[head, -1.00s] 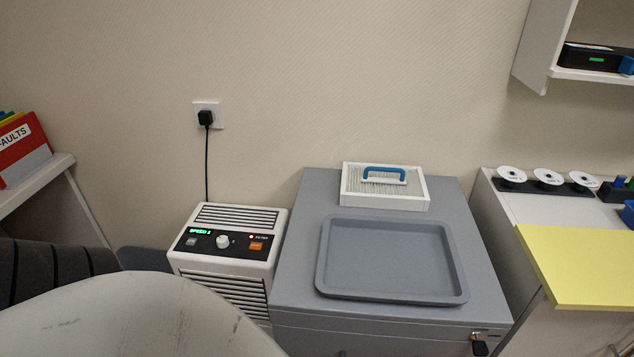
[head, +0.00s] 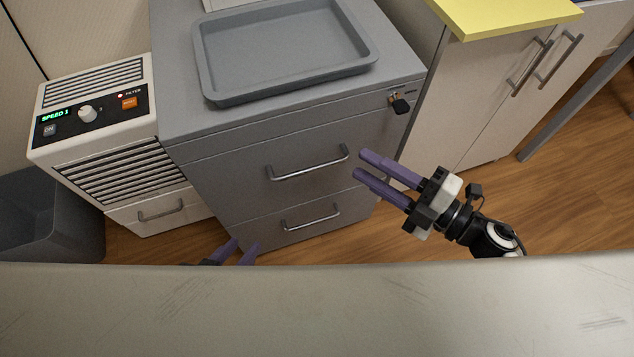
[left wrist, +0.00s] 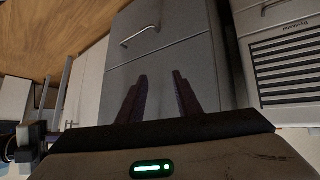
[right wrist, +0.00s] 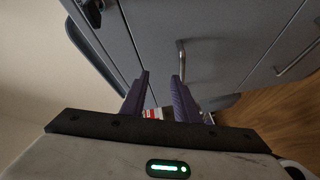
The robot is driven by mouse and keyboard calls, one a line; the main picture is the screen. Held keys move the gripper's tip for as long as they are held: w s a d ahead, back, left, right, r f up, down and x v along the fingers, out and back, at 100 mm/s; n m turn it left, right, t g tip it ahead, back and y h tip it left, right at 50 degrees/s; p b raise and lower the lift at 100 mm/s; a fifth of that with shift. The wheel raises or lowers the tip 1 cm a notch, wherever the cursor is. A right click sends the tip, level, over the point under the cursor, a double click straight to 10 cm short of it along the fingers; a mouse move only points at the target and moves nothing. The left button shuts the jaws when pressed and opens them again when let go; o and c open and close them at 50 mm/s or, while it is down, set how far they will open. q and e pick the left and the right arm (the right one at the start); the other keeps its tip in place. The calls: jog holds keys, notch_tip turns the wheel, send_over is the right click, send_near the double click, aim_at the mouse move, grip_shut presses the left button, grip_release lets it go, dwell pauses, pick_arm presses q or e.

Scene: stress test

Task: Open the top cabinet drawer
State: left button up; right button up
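The grey cabinet (head: 230,170) stands in the middle of the head view, its drawers closed. The top drawer's bar handle (head: 300,165) is above the lower drawer's handle (head: 312,217). My right gripper (head: 361,165) is open and empty, its purple fingers pointing left just right of the top handle. In the right wrist view the top handle (right wrist: 181,58) shows beyond the right fingertip; contact is unclear. My left gripper (head: 243,246) is low before the cabinet, mostly hidden by a pale foreground surface. In the left wrist view it is open and empty (left wrist: 160,75), facing the cabinet front.
A grey tray (head: 205,75) lies on the cabinet top. A key (head: 399,104) sticks out of the cabinet's upper right front. A white filter unit (head: 100,165) stands to the left, a white cupboard (head: 455,100) to the right. Wooden floor (head: 575,160) is clear at right.

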aim_at(314, 170)
jog(key=a+f+n+g, duration=0.1)
jog(key=a, duration=0.2)
jog(key=w+a+f+n+g+b, duration=0.1)
jog(key=a+f+n, duration=0.1)
jog(key=a, duration=0.1)
jog(key=w+a+f+n+g+y, duration=0.1)
jog(key=a, duration=0.2)
jog(key=shift+w+a+f+n+g+b, duration=0.25)
jog(key=shift+a+f+n+g+b, duration=0.05)
jog(key=shift+a+g+b, duration=0.1)
grip_shut()
